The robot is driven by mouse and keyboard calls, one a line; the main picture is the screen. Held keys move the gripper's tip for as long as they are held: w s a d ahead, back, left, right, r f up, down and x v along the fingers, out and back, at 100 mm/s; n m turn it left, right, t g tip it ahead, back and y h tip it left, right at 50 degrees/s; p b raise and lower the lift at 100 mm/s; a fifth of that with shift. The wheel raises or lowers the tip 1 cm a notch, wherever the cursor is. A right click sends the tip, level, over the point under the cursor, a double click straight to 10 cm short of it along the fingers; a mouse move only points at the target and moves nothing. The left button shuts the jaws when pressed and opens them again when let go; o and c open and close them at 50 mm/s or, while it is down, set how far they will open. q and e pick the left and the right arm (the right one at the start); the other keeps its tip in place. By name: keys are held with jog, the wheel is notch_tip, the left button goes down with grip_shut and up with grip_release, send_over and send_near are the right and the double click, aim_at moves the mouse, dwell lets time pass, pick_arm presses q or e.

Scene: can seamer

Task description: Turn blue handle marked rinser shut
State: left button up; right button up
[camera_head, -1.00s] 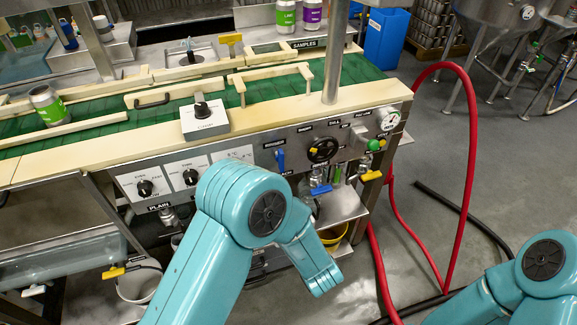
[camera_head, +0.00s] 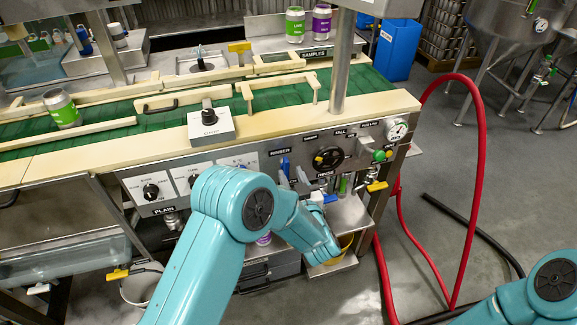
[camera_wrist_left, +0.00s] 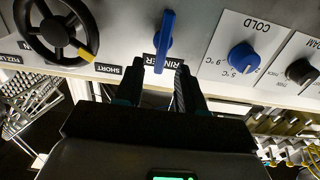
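In the left wrist view, which looks upside down, the blue handle (camera_wrist_left: 165,40) points toward me across the RINSER label (camera_wrist_left: 163,62). My left gripper (camera_head: 294,181) is just in front of the panel beside the handle. In the wrist view the gripper (camera_wrist_left: 158,80) has its two dark fingers apart, one on each side of the handle's lower end, with gaps visible. My right gripper is out of view; only a right arm link shows.
A black handwheel (camera_head: 328,158) with a yellow mark sits right of the handle. A blue COLD knob (camera_wrist_left: 243,57) is on the other side. A yellow-handled valve (camera_head: 376,186) and a red hose (camera_head: 479,150) are farther right. A green conveyor (camera_head: 150,117) runs above.

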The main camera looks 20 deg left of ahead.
aim_at(288, 167)
pick_arm(q)
jog(key=shift+x, duration=1.8)
jog(key=shift+c, duration=0.3)
grip_shut()
jog(key=shift+f+m, duration=0.1)
jog(key=shift+m, duration=0.3)
jog(key=shift+w+d+f+m+b, duration=0.1)
jog(key=shift+w+d+m, duration=0.1)
jog(key=shift+m, duration=1.15)
jog(key=shift+w+d+f+m+b, duration=0.1)
jog(key=shift+d+m, duration=0.05)
jog(key=shift+m, duration=1.15)
jog(key=shift+w+d+m+b, duration=0.1)
jog(key=shift+d+m, duration=0.1)
jog(key=shift+m, duration=1.15)
